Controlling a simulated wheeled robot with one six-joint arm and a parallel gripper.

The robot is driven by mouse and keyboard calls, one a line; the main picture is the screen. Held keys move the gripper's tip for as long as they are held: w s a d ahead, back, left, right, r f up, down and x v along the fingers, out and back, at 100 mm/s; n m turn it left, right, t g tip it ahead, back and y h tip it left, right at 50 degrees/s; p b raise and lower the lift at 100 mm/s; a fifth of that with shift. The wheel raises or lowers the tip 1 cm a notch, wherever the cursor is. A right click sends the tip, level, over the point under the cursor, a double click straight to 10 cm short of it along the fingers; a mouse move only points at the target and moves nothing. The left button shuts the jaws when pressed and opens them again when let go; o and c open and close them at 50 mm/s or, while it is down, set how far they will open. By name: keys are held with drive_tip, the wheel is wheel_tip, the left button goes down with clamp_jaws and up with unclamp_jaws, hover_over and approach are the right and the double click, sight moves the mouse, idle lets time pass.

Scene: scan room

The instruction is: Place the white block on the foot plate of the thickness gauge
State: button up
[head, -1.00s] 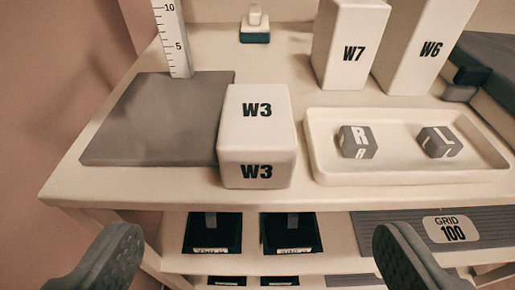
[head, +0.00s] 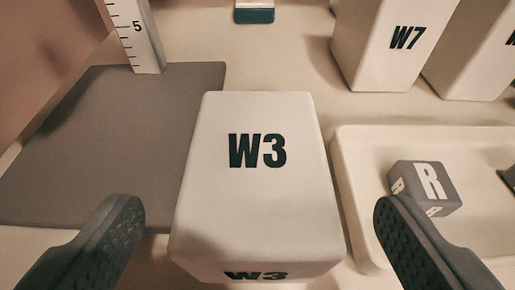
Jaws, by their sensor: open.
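The white block marked W3 (head: 258,195) stands in the middle of the view, its left edge close against or slightly over the right side of the grey foot plate (head: 120,120); I cannot tell whether it touches the plate. The thickness gauge's white ruled post (head: 138,40) rises from the back of the plate. My gripper (head: 258,215) is open, with one dark finger to the left and one to the right of the block, apart from it. Nothing is held. The block's lower front is cut off by the frame.
Right of the block is a white tray (head: 350,222) with a grey R cube (head: 425,188) in it. Behind it stand the W7 block (head: 385,45) and another tall white block (head: 480,55). A small teal-based item (head: 254,14) sits at the back. The grey plate's surface is bare.

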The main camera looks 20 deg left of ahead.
sight(257, 167)
drive_tip(key=shift+x, duration=2.95)
drive_tip(key=c, duration=1.4)
